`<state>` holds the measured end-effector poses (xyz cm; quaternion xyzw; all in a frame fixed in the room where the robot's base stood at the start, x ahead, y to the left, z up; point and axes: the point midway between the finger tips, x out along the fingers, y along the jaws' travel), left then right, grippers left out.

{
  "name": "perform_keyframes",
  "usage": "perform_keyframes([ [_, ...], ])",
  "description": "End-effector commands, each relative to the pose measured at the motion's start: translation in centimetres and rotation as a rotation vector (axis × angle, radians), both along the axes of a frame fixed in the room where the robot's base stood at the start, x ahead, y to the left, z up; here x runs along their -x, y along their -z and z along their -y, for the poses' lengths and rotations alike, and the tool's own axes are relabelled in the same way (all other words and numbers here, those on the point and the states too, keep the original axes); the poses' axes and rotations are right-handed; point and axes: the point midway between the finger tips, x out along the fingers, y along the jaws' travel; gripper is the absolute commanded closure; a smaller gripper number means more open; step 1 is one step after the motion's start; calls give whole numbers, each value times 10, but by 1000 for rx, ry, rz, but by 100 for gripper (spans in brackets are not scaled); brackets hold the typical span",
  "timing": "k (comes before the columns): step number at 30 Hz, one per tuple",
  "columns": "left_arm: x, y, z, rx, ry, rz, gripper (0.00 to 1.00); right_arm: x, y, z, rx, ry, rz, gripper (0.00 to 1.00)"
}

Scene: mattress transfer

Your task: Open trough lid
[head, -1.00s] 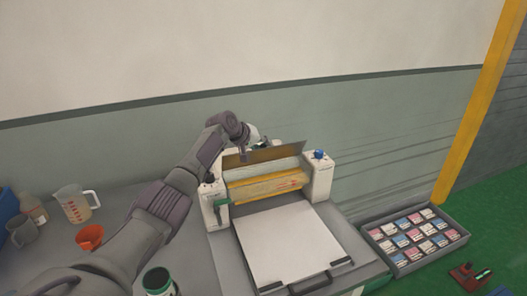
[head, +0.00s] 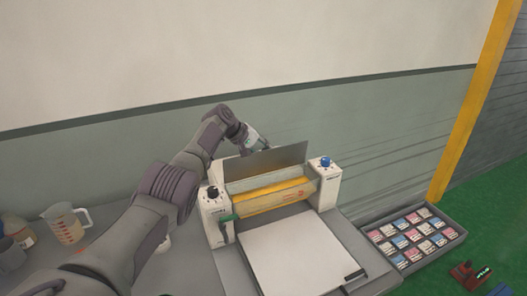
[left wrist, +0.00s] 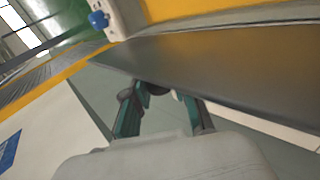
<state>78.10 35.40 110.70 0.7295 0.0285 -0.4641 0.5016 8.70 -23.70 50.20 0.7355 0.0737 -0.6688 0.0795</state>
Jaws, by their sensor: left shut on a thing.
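The trough lid (head: 262,163) is a flat grey panel standing steeply tilted at the back of the machine, behind the yellow rollers. My left gripper (head: 266,149) is at the lid's upper edge, shut on it, with its fingertips partly hidden behind the panel. In the left wrist view the lid (left wrist: 215,75) is a wide dark panel, and the gripper's fingers (left wrist: 160,95) meet its near edge. The yellow roller area (head: 272,195) below the lid is exposed. My right gripper is not in view.
White end housings with a dark knob (head: 212,192) and a blue knob (head: 325,162) flank the rollers. A white flat bed (head: 295,255) lies in front. A measuring jug (head: 67,224) stands at left. A grey tray of small packs (head: 412,236) is at right.

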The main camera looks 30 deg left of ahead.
Motion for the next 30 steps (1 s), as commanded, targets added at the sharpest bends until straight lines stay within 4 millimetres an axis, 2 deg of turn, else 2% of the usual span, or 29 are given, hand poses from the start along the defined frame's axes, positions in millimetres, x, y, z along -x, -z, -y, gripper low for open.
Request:
perform_keyframes([
  [5,0,0,-1,0,-3,0,100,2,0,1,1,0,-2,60],
  [6,0,0,-1,0,-3,0,70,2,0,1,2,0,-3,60],
  [10,0,0,-1,0,-2,1,49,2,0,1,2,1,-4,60],
  [22,2,-2,-2,0,-1,1,49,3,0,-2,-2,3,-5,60],
  [30,18,-22,-14,-4,-1,3,49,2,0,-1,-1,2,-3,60],
])
